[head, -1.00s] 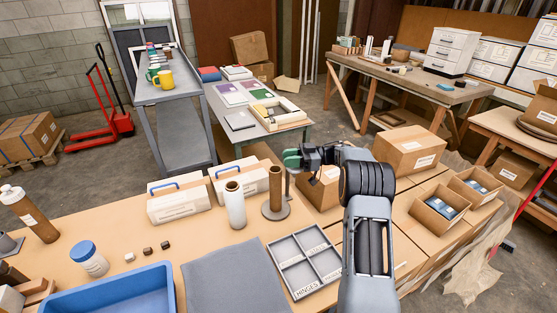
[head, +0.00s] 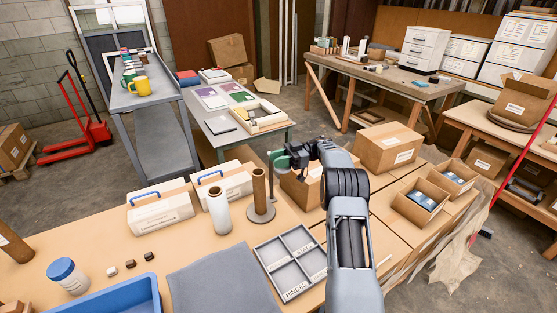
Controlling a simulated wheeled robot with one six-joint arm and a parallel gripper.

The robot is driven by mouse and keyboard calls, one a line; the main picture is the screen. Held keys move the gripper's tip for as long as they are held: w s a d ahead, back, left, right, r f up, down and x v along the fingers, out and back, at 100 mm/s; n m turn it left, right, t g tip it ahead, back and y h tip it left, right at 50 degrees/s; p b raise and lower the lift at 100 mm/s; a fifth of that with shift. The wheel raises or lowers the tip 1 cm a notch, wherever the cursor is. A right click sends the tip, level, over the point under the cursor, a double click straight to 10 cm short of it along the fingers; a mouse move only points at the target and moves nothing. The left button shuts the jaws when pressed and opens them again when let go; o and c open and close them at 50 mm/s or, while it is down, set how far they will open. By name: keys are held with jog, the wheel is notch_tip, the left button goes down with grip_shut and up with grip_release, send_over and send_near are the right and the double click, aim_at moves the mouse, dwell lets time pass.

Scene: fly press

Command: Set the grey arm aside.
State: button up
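My gripper (head: 294,157) is in the middle of the head view, above the back edge of the near bench, with green parts (head: 280,161) at its tip. The gap between the fingers is too small to make out.
Two white cases (head: 160,209) and a white roll (head: 219,211) stand left of the tube. A divided grey tray (head: 291,264), a grey mat (head: 223,287) and a blue bin (head: 115,299) lie in front. Cartons (head: 389,149) crowd the right. The mat looks bare.

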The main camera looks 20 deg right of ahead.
jog(key=o, duration=0.4)
jog(key=shift+r, duration=0.3)
notch_tip(320, 180, up, 2)
jog(key=shift+r+b, duration=0.2)
jog(key=shift+b, duration=0.75)
jog(key=s+a+r+p, duration=0.1)
jog(key=s+r+p, duration=0.5)
jog(key=s+r, duration=0.4)
jog(key=shift+s, duration=1.95)
jog(key=shift+c, duration=0.3)
